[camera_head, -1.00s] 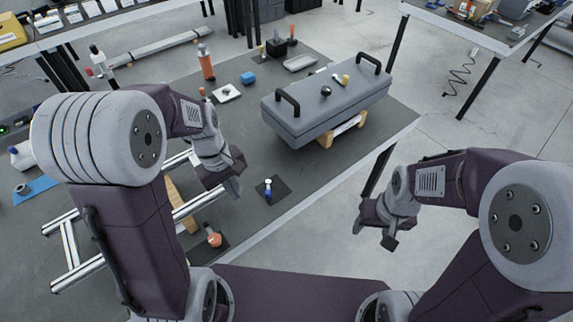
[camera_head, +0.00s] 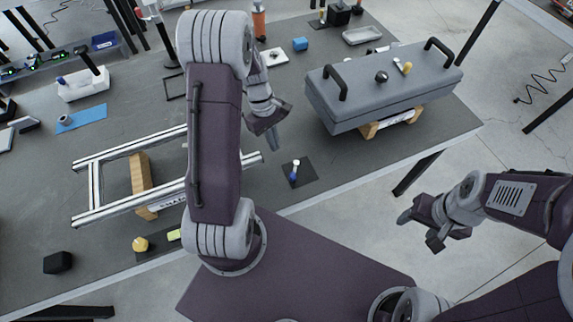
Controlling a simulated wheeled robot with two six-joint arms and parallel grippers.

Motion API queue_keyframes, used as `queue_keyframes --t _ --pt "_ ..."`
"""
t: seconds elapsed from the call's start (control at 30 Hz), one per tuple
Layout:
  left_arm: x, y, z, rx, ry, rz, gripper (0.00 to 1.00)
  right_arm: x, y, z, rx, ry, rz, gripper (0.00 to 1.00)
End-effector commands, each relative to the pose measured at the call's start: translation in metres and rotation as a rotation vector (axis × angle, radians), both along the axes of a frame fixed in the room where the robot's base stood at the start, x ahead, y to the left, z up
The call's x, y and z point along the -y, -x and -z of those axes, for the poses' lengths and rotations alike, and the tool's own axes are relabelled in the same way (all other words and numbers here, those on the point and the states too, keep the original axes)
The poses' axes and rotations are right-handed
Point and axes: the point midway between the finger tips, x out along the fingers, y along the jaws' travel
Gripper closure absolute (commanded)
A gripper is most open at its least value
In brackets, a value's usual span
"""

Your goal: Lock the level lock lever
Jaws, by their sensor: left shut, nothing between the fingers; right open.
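A grey box-like chassis (camera_head: 380,100) rests on wooden blocks (camera_head: 390,121) at the table's right end. Two black handles stand on its top, with a black knob (camera_head: 381,76) and a small yellow-tipped lever-like piece (camera_head: 405,67) between them. I cannot tell for sure which is the level lock lever, nor its locked state. My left gripper (camera_head: 272,138) is shut and empty, left of the chassis and apart from it. My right gripper (camera_head: 418,232) is open and empty, beyond the table's front edge, below and right of the chassis.
A dark pad with a blue-and-white tool (camera_head: 295,172) lies in front of the chassis. An aluminium frame (camera_head: 105,155) lies on the table to the left. A blue block (camera_head: 300,44) and a shallow tray (camera_head: 362,35) lie behind. The floor at the right is open.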

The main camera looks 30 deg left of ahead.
Motion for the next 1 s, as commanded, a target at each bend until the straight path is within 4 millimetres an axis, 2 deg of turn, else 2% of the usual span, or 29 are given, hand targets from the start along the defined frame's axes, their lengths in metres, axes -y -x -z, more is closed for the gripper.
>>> queue_keyframes --t 0.03,0.3,0.5,0.6,1.0 --pt "0.003 0.002 0.012 -0.005 0.002 0.001 1.00 0.000 0.000 0.002 0.000 0.000 0.000 0.41" --pt "0.017 0.008 0.069 -0.005 0.002 0.001 1.00 0.000 0.000 0.007 0.000 0.000 0.000 0.41" --pt "0.044 0.018 0.067 0.000 0.000 0.003 1.00 0.000 0.000 0.001 0.000 0.000 0.000 0.41" --pt "0.051 0.020 0.068 0.000 0.000 0.003 1.00 0.000 0.000 0.001 0.000 0.000 0.000 0.41" --pt "0.053 0.021 0.068 0.000 0.000 0.000 1.00 0.000 0.000 0.001 0.000 0.000 0.000 0.41"
